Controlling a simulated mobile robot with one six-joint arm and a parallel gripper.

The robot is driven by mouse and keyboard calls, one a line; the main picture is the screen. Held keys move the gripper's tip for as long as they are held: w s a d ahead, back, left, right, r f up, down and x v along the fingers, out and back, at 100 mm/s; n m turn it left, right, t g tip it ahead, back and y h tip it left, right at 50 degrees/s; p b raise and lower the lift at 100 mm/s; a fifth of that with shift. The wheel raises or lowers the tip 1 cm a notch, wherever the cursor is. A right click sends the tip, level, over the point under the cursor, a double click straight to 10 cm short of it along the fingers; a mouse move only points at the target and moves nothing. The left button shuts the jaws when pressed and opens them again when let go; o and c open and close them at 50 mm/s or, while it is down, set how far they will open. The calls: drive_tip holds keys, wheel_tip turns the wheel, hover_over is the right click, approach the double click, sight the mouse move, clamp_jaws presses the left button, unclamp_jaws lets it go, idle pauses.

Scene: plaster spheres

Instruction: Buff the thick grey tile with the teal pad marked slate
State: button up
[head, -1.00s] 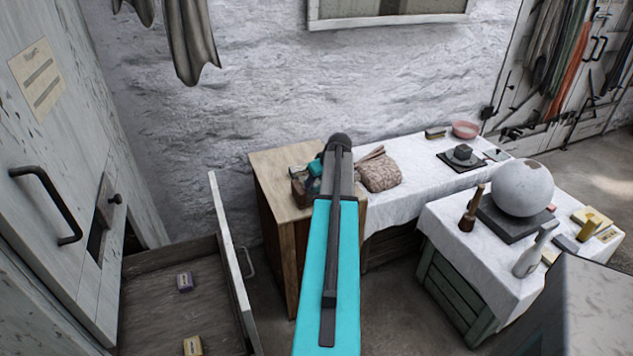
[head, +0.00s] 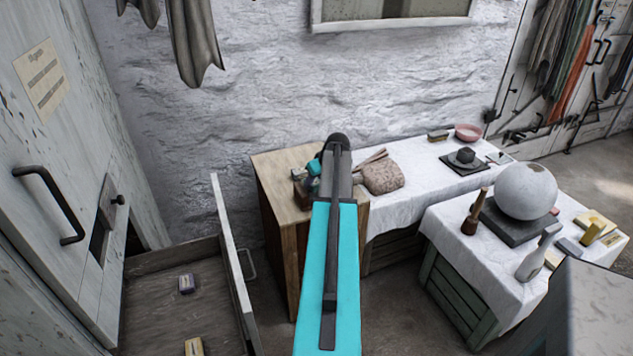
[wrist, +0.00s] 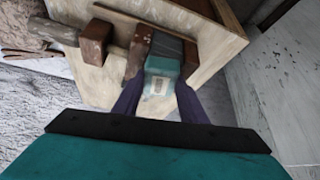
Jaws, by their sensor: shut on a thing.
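A teal pad (wrist: 161,68) with a pale label sits between the two dark purple fingers of my gripper (wrist: 160,86) in the wrist view; the label is too small to read. My gripper is shut on it, close above the wooden cabinet top. In the head view a teal piece (head: 314,168) shows just left of my arm, which hides the fingers. A thick dark grey block (head: 465,155), seemingly the grey tile, rests on a thin dark mat (head: 449,160) on the far cloth-covered table, well to the right of my gripper.
A brown wooden holder (wrist: 138,50) stands beside the pad on the cabinet top (head: 272,163). A cloth bag (head: 384,178) lies right of my arm. A white sphere (head: 526,190) stands on the nearer table. An open drawer (head: 150,300) at left holds small labelled blocks.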

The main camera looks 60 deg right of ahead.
drive_tip(key=shift+w, duration=0.1)
drive_tip(key=shift+w+d, duration=0.4)
drive_tip(key=shift+w, duration=0.45)
drive_tip(key=shift+s, duration=0.15)
drive_tip(key=shift+s+a, duration=0.45)
drive_tip(key=shift+s, duration=0.4)
drive_tip(key=shift+s+a+b, duration=0.2)
drive_tip(key=shift+s, duration=0.3)
drive_tip(key=shift+s+a+b, duration=0.15)
drive_tip(key=shift+s+a, duration=0.05)
drive_tip(key=shift+s, duration=0.25)
drive_tip(key=shift+w+d+r+p, duration=0.15)
drive_tip(key=shift+w+d+r, duration=0.15)
drive_tip(key=shift+w, duration=0.2)
drive_tip(key=shift+w+d+r+p, duration=0.15)
drive_tip(key=shift+w+r, duration=0.25)
drive_tip(key=shift+w, duration=0.1)
drive_tip(key=shift+r, duration=0.1)
